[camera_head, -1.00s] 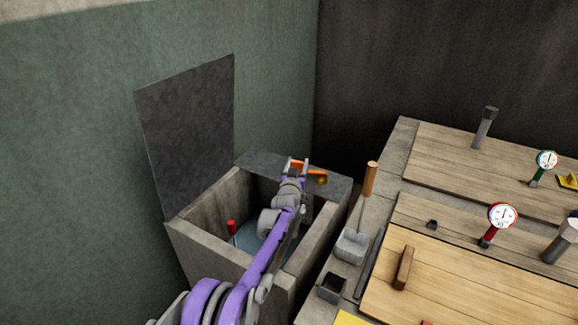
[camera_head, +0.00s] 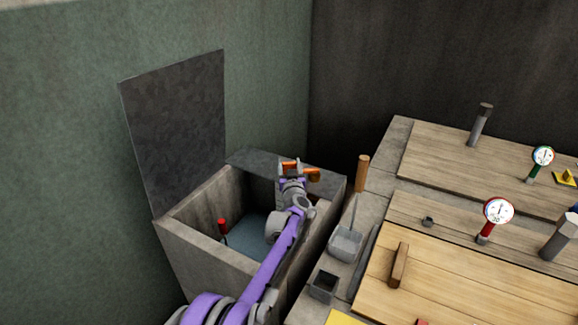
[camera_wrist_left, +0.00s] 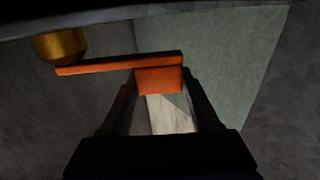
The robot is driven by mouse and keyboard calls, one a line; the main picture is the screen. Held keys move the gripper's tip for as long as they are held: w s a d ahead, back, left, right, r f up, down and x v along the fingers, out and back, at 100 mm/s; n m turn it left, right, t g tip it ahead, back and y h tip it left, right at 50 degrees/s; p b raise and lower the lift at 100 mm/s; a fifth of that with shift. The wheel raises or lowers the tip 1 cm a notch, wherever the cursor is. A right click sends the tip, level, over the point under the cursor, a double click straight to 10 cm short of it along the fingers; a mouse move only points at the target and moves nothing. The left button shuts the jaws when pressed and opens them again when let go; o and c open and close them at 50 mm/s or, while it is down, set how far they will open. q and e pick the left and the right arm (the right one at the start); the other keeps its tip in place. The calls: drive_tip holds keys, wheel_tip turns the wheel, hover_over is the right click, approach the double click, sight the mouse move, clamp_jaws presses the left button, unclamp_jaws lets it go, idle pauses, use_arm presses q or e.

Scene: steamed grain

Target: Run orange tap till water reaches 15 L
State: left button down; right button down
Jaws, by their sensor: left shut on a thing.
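The orange tap (camera_head: 313,174) is at the back right of a grey stone basin (camera_head: 205,259). My left gripper (camera_head: 291,175) is at the tap, and its arm reaches over the basin. In the left wrist view, the fingers (camera_wrist_left: 160,82) are closed on the block end of the orange tap lever (camera_wrist_left: 110,66). A brass part (camera_wrist_left: 62,46) sits at the lever's other end. Blue-grey water (camera_head: 247,232) shows low in the basin. A red-topped stick (camera_head: 222,226) stands inside; no litre marks are readable. My right gripper is not in view.
The basin's dark lid (camera_head: 175,130) stands raised behind its left side. A stone counter to the right holds a long-handled scoop (camera_head: 347,240), a small dark box (camera_head: 324,286), wooden boards (camera_head: 480,280), a red gauge (camera_head: 498,212) and a green gauge (camera_head: 542,156).

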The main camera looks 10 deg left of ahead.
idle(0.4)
use_arm(q)
drive_tip(key=shift+c, duration=0.6)
unclamp_jaws()
drive_tip(key=shift+r, duration=0.15)
wheel_tip(320, 180, up, 10)
drive_tip(key=shift+f+p, duration=0.1)
drive_tip(key=shift+p, duration=1.15)
